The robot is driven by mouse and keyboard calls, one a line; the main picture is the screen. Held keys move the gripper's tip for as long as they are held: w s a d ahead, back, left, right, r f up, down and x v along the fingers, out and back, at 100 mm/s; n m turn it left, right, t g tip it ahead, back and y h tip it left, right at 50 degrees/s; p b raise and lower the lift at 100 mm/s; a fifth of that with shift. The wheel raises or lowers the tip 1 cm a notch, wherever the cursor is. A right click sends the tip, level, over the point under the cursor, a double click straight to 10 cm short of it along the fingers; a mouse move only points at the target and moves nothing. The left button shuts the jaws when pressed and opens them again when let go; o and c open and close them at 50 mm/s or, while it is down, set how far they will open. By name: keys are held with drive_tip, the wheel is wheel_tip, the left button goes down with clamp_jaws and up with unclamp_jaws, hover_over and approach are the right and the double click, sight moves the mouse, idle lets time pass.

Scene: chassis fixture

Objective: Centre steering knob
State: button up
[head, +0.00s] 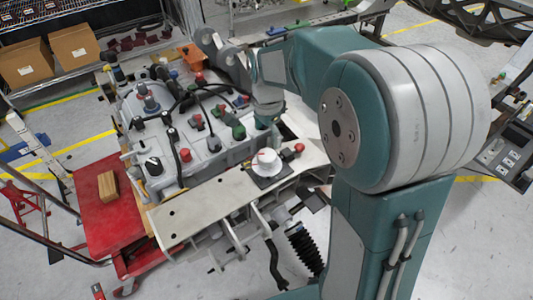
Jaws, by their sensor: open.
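A white round knob (267,161) with a small red mark on it stands on a dark square plate on the pale front beam of the chassis fixture; it looks like the steering knob. The mark is too small to show exactly how the knob is turned. My arm comes in from the right, and its teal wrist (268,95) is above the fixture, behind the knob in the picture and apart from it. My gripper's fingers do not show; the wrist end merges with the crowded parts beneath it.
The grey housing (205,163) left of the knob carries several coloured plugs, knobs and black cables. A small red knob (299,147) sits just right of the white knob. A wooden block (108,187) lies on a red cart (103,222) at the left.

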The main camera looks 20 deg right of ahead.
sight(267, 153)
wheel_tip(267, 153, down, 8)
drive_tip(key=shift+a+r, duration=0.1)
drive_tip(key=shift+r, duration=0.15)
drive_tip(key=c, duration=1)
